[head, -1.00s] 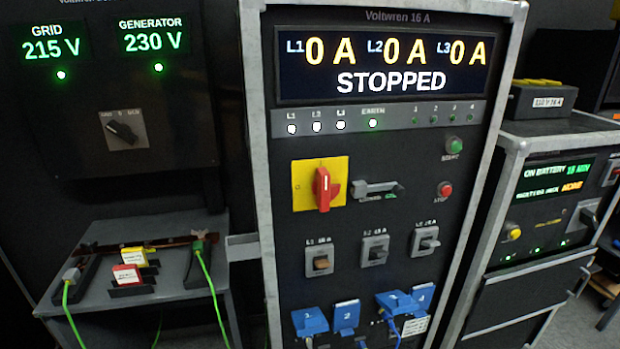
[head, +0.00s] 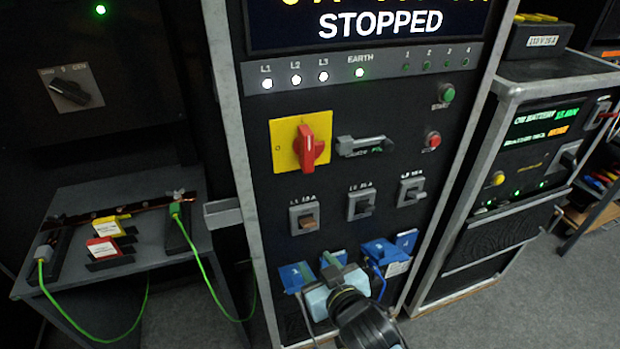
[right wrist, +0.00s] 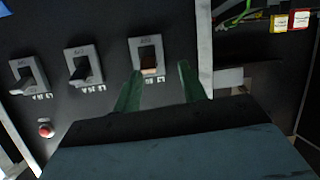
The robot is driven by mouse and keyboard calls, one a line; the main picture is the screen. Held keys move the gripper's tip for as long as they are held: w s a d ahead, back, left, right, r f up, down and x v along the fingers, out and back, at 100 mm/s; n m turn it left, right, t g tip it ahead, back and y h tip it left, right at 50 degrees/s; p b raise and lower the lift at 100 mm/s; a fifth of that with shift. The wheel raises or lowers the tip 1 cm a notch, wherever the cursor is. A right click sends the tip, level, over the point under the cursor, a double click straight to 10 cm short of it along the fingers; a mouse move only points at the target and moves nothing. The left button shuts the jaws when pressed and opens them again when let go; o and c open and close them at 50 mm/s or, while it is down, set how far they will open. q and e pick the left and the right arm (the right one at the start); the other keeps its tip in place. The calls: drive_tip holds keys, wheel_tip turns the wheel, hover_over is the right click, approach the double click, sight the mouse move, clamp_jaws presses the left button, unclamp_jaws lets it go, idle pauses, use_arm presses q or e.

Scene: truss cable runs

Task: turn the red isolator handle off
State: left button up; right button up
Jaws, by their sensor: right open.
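The red isolator handle (head: 309,148) stands upright on its yellow plate (head: 284,148) on the front of the dark cabinet. My right gripper (head: 317,271) is well below it, in front of the blue socket covers, and does not touch the handle. In the right wrist view its two green fingers (right wrist: 160,88) are spread apart and empty, with the L1 breaker (right wrist: 147,62) between and behind them. The handle is not visible in the right wrist view. My left gripper is not in view.
The cabinet display reads STOPPED. A grey lever (head: 365,146) and a red stop button (head: 432,140) sit right of the handle. Several breakers lie below it, including a middle one (head: 361,204). A side bench (head: 110,200) with green cables stands at the left.

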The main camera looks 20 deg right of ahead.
wheel_tip(320, 180, up, 13)
drive_tip(key=m+t, duration=0.1)
drive_tip(key=t, duration=0.3)
approach(309, 150)
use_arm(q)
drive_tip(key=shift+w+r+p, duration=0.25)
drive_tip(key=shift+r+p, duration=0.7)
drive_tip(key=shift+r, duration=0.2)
use_arm(e)
drive_tip(key=shift+m+h, duration=0.4)
drive_tip(key=w, duration=0.9)
drive_tip(key=shift+w+a, duration=0.3)
drive_tip(key=shift+a, duration=0.05)
drive_tip(key=shift+c, duration=0.4)
clamp_jaws()
